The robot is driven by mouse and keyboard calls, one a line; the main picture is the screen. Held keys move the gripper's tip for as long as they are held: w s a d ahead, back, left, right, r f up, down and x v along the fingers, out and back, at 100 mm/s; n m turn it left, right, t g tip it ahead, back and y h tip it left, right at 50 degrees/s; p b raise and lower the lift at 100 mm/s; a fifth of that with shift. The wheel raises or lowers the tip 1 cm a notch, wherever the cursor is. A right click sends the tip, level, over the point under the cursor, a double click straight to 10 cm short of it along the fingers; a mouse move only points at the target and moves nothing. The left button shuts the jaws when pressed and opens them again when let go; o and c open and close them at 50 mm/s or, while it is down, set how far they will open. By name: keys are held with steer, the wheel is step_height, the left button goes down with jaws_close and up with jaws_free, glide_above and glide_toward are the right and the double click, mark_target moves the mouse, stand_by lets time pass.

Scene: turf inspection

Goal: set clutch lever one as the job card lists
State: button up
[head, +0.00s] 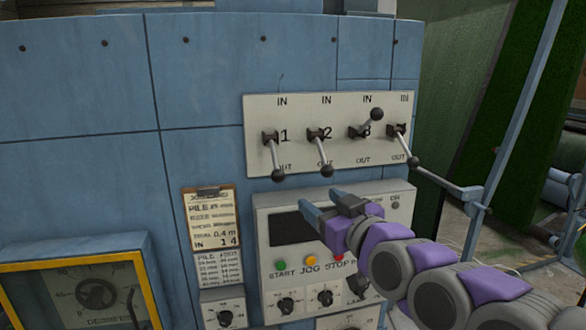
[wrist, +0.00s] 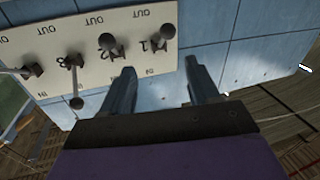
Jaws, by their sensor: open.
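Clutch lever one (head: 274,156) is leftmost on the white lever plate (head: 258,108), its black knob down toward OUT. My gripper (head: 323,203) is open and empty, below and right of that knob in the head view. In the upside-down wrist view, lever one (wrist: 167,32) shows beyond the open fingertips (wrist: 160,66), between them in the picture and apart from both. Levers two (head: 323,152) and four (head: 405,145) also point down toward OUT; lever three (head: 369,123) points up toward IN. The clipped job card (head: 211,220) reads "IN 1 4"; its upper lines are blurred.
A grey control box (head: 265,225) with START, JOG and STOP buttons sits under the plate, partly hidden by my arm. A yellow-edged gauge box (head: 75,285) stands lower left. A metal post and bar (head: 490,185) stand at right. The blue panel left of lever one is clear.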

steer(key=p, duration=0.2)
glide_toward(281, 180)
steer(key=w+a, duration=0.2)
steer(key=a, duration=0.1)
steer(key=x, duration=0.3)
steer(key=p+x, duration=0.1)
steer(key=x, duration=0.5)
steer(key=shift+w+d+p, duration=0.2)
steer(key=shift+w+p, duration=0.15)
steer(key=shift+w, duration=0.2)
steer(key=shift+a, duration=0.2)
steer(key=shift+s, duration=0.2)
steer(key=shift+d+r, duration=0.1)
steer(key=shift+d, duration=0.2)
steer(key=shift+s+d, duration=0.1)
steer(key=shift+d, duration=0.8)
steer(key=shift+c, duration=0.9)
steer(key=shift+d, duration=0.1)
steer(key=shift+c, duration=0.8)
steer(key=shift+r, duration=0.1)
steer(key=shift+c, duration=0.7)
steer(key=shift+a, duration=0.6)
steer(key=c, duration=0.3)
steer(key=shift+d, duration=0.1)
jaws_close()
